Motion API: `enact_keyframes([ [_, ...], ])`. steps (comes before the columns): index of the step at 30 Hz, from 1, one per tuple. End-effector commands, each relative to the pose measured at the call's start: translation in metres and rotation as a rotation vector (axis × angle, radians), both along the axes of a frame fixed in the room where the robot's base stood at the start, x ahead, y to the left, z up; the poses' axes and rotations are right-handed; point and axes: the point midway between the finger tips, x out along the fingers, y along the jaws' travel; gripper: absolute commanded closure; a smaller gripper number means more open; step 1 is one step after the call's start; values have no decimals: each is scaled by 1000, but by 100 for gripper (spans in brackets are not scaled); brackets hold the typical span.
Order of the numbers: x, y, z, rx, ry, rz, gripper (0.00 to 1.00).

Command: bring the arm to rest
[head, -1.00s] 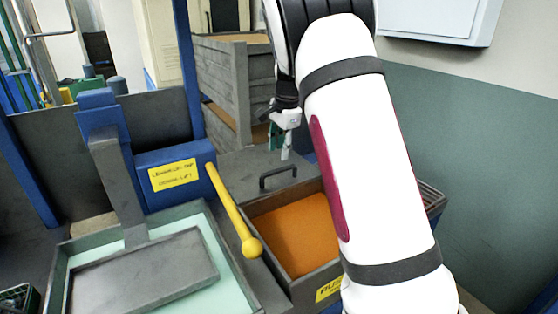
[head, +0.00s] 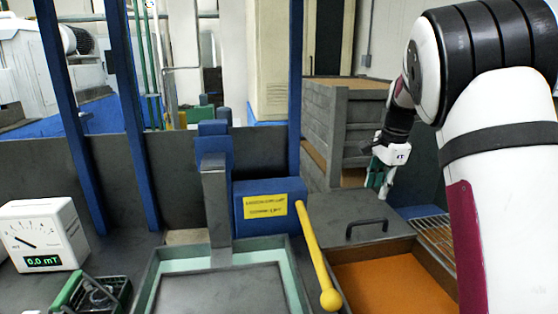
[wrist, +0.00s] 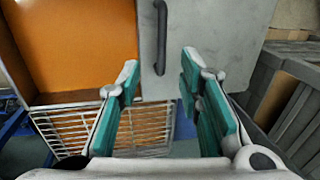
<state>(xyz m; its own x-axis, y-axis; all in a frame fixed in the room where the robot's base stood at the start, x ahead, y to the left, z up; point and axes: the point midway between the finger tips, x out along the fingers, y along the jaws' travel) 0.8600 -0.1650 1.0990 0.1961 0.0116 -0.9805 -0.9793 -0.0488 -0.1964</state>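My gripper (head: 384,178) is at the right of the head view, beyond the orange-floored bin and in front of the grey slatted crate. In the wrist view my gripper (wrist: 160,75) has its two green-padded fingers wide apart, with nothing between them. The grey lid with a dark handle (wrist: 160,50) lies below and ahead of the fingers, apart from them. My white arm fills the right side of the head view.
An orange-floored bin (head: 385,285) and a wire rack (head: 432,232) lie near the gripper. A grey slatted crate (head: 345,120) stands behind. A yellow lever (head: 315,250) sticks out from a blue box (head: 268,205). A meter (head: 42,235) reads 0.0 mT at left.

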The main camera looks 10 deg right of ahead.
Motion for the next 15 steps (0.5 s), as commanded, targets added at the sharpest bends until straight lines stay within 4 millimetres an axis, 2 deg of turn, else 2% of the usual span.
enact_keyframes([
  [5, -37, 22, 32, 9, -30, 131, 67],
  [9, -84, 50, 59, 1, -61, 306, 67],
  [15, -157, 89, 85, -41, -104, 578, 67],
])
